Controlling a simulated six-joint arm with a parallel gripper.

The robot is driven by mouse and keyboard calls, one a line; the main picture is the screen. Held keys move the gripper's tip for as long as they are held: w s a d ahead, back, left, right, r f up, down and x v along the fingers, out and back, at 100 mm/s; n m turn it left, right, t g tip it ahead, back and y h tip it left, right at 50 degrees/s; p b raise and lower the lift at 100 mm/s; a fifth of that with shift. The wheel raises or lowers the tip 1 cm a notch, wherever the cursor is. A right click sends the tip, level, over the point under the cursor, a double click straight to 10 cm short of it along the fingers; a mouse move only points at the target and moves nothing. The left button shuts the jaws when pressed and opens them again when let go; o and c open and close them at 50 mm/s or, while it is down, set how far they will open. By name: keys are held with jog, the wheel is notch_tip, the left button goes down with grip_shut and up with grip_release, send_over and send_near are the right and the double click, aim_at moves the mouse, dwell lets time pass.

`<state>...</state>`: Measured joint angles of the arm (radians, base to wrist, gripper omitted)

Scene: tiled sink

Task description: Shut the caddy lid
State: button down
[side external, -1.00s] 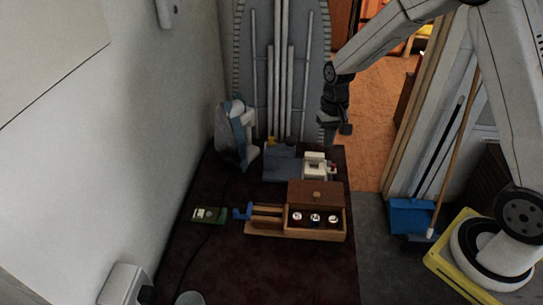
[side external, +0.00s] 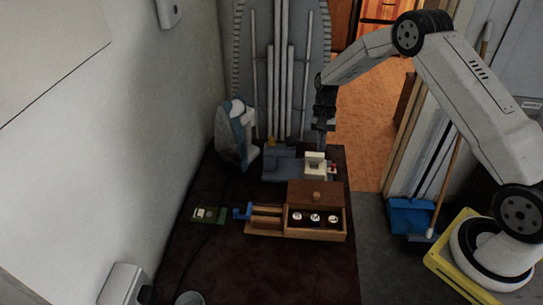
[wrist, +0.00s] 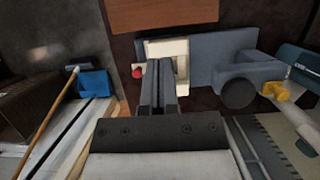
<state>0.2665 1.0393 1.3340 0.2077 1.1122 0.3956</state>
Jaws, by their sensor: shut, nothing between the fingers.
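The wooden caddy (side external: 270,235) lies on the dark counter, long side across the side view. That compartment is open and holds several white-topped round items (side external: 315,218). My gripper (side external: 321,145) points down behind the caddy, above the grey-and-white device, apart from the lid. Its fingers are together and empty in the wrist view (wrist: 158,68). A brown wooden surface, likely the lid (wrist: 160,14), shows at the top of that view.
A grey-blue device with a white block (side external: 314,166) sits just behind the caddy. A blue-and-white iron (side external: 236,135) stands at the back left. A green item (side external: 209,214) lies left of the caddy. The front of the counter (side external: 270,275) is mostly clear.

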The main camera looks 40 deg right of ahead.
send_near(316, 205)
jog(key=w+d+f, duration=0.2)
jog(key=f, duration=0.1)
jog(key=w+d+f, duration=0.1)
jog(key=d+f, duration=0.1)
jog(key=shift+w+f, duration=0.1)
jog(key=shift+w, duration=0.15)
jog(key=shift+s+a, duration=1.4)
jog(key=shift+a, duration=0.05)
jog(key=s+a, duration=0.7)
jog(key=shift+w+d, duration=0.1)
jog(key=shift+w+d, duration=0.35)
jog(key=w+d, duration=0.2)
jog(key=shift+w+d+r, duration=0.2)
jog(key=shift+w+r, duration=0.1)
jog(key=shift+r, duration=0.05)
jog(key=v, duration=0.9)
jog(key=shift+r, duration=0.2)
